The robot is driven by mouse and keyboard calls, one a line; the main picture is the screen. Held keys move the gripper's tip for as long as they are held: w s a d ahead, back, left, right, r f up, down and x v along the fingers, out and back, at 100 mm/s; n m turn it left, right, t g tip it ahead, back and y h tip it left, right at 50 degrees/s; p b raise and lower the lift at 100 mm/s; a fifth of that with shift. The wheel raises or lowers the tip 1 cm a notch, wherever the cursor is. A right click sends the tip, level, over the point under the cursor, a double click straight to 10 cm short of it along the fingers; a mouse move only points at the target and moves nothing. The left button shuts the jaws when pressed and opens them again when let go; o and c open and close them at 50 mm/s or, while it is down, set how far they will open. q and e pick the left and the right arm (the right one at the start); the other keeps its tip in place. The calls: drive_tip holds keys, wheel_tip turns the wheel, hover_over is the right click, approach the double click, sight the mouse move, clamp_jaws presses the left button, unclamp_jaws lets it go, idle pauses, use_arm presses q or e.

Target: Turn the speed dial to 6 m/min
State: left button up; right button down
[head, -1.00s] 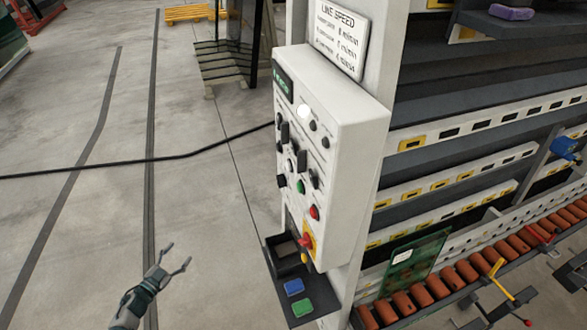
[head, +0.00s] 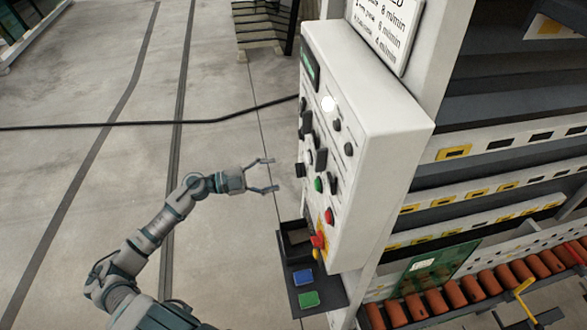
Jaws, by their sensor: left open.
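The white control panel (head: 368,150) stands right of centre in the head view, its knob face turned left and seen at a steep angle. Several black knobs (head: 321,158) sit on that face; I cannot tell which is the speed dial, and their settings are too small to read. A line speed sign (head: 384,30) is above the panel, partly cut off. My left gripper (head: 274,176) is open and empty, its fingers pointing right toward the panel's lower knobs, apart from them in the picture. My right gripper is not in view.
A green button (head: 318,184), a red button (head: 329,216) and a red-yellow switch (head: 318,242) are on the panel. A dark tray (head: 322,291) with blue and green blocks juts out below. A roller conveyor (head: 462,300) lies right. Open floor is left.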

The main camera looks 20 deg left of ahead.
sight(300, 170)
use_arm(q)
drive_tip(key=p+x, duration=0.1)
drive_tip(key=x, duration=0.6)
drive_tip(key=shift+s, duration=0.1)
drive_tip(key=shift+c, duration=0.3)
drive_tip(key=c, duration=1.1)
